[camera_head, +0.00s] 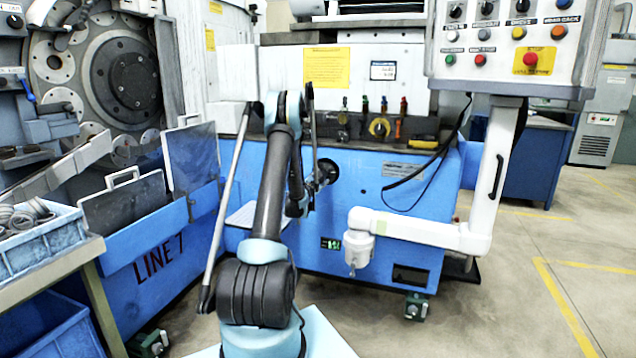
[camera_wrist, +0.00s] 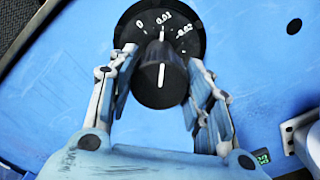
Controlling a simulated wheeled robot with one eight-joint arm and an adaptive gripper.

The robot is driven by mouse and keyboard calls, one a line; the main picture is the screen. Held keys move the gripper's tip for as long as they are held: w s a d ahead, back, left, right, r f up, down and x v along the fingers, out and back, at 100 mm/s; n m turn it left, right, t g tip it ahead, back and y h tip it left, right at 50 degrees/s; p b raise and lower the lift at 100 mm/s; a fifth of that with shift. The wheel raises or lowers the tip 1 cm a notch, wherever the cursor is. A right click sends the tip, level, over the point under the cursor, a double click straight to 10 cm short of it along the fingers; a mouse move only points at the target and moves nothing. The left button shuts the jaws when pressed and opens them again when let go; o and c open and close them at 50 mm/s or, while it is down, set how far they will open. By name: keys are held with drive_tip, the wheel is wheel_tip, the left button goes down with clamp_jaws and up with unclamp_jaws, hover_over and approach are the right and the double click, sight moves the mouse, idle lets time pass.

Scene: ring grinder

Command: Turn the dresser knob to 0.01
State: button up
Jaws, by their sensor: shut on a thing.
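The dresser knob (camera_wrist: 160,78) is a black round knob on a black dial plate (camera_wrist: 190,22) in the wrist view. White marks on the plate read 0 at upper left, a small number near 0.01 or 0.03 at the top, and a negative number at right. The white line on the knob points up, toward the top number. My gripper (camera_wrist: 162,84) has one finger on each side of the knob and is shut on it. In the head view the knob (camera_head: 327,172) shows on the blue machine front, partly behind my arm.
A white swing arm (camera_head: 410,228) carrying a control panel (camera_head: 515,40) stands to the right of my arm. A black cable (camera_head: 430,165) hangs from the machine. A blue crate (camera_head: 40,245) sits on a bench at left. Open floor (camera_head: 530,270) lies at right.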

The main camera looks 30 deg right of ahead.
idle(0.4)
drive_tip(key=o, duration=1.1)
drive_tip(key=shift+c, duration=0.2)
drive_tip(key=shift+a, duration=0.1)
drive_tip(key=v, duration=1.2)
drive_tip(key=shift+f, duration=0.1)
drive_tip(key=shift+w, duration=0.1)
